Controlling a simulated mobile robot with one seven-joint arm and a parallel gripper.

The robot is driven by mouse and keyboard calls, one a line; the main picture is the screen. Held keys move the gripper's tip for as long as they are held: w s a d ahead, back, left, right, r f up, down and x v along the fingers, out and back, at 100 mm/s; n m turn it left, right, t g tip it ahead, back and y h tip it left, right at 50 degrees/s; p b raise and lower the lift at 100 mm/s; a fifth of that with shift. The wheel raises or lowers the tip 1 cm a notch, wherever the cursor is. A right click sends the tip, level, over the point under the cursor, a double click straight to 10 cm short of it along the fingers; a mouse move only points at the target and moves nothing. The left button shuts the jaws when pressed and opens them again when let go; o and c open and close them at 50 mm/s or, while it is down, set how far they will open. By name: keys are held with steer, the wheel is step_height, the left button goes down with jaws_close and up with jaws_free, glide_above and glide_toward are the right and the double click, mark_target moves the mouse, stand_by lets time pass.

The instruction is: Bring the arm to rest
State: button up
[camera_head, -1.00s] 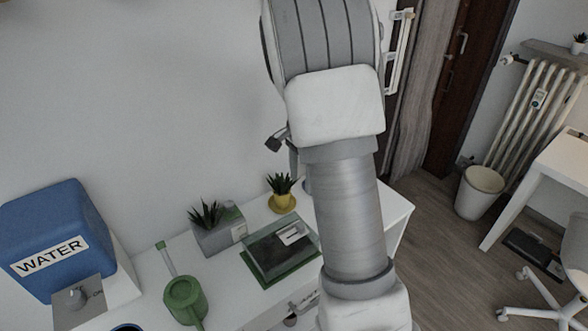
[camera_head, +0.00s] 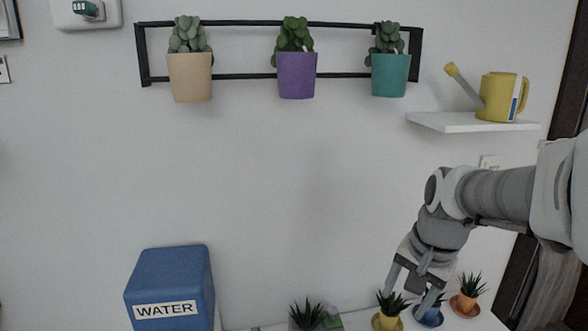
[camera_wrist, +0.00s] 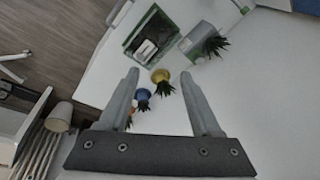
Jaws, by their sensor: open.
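My gripper (camera_head: 406,294) is at the lower right in the head view, pointing down in front of the wall, with its two fingers apart. The arm enters from the right edge. In the wrist view my gripper (camera_wrist: 160,74) is open and nothing is held between its fingers. Small potted plants in yellow (camera_head: 387,321), blue (camera_head: 430,317) and orange (camera_head: 464,304) pots stand on the white desk below and beside the fingers. The gap between fingers and pots is hard to judge.
A blue water box (camera_head: 172,280) stands at lower left. A wall rack holds beige (camera_head: 191,78), purple (camera_head: 297,76) and teal (camera_head: 390,76) planters. A yellow watering can (camera_head: 497,97) sits on a small shelf (camera_head: 465,122). The wall between rack and desk is clear.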

steer(key=s+a+r+n+t, duration=0.1)
steer(key=s+a+n, duration=0.1)
steer(key=s+n, duration=0.2)
steer(key=s+a+r+n+t, duration=0.1)
steer(key=s+a+r+n, duration=0.1)
steer(key=s, duration=0.7)
steer(key=shift+s+a+n+t+h, duration=0.35)
steer(key=shift+a+n, duration=0.25)
steer(key=shift+n, duration=0.6)
steer(key=shift+w+d+r, duration=0.1)
